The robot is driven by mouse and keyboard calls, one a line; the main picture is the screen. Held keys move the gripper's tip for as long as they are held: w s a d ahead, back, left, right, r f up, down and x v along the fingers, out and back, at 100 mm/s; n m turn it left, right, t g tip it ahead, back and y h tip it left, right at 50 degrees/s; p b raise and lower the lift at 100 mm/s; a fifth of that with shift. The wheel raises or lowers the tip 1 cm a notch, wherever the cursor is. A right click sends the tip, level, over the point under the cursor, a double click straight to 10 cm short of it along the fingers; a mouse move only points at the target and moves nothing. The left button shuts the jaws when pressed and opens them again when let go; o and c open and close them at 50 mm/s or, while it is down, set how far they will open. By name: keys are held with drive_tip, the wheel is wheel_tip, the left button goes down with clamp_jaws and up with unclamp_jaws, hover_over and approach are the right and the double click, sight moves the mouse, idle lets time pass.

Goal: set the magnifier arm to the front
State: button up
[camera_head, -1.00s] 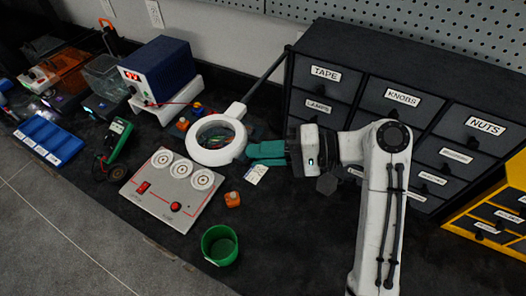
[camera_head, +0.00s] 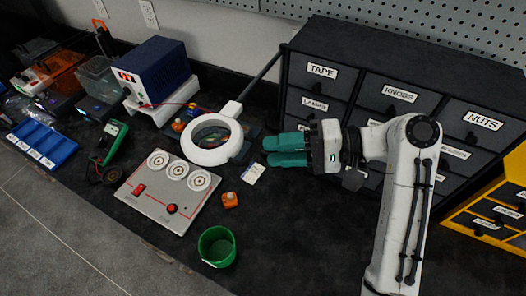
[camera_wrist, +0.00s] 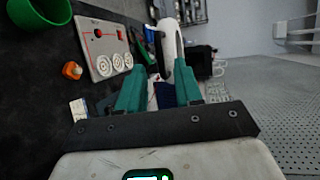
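The magnifier is a white ring lens (camera_head: 212,155) on an arm (camera_head: 262,72) that slopes up to the right behind it. In the head view the ring hangs over the bench, just behind the grey panel. In the wrist view the white ring (camera_wrist: 172,42) shows nearly edge-on beyond the fingertips. My gripper (camera_head: 270,151) has teal fingers and is to the right of the ring, pointing at it with a gap between. The fingers stand apart with nothing held; the wrist view (camera_wrist: 157,78) shows them spread as well.
A grey panel (camera_head: 150,207) with round dials, an orange block (camera_head: 230,200) and a green cup (camera_head: 217,247) lie in front. A blue power supply (camera_head: 155,68) stands behind left. A dark drawer cabinet (camera_head: 345,50) rises behind my arm. Bare bench lies right of the cup.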

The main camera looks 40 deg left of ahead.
drive_tip(key=b+v, duration=0.1)
drive_tip(key=v, duration=0.5)
drive_tip(key=shift+w+d, duration=0.2)
drive_tip(key=shift+d, duration=0.1)
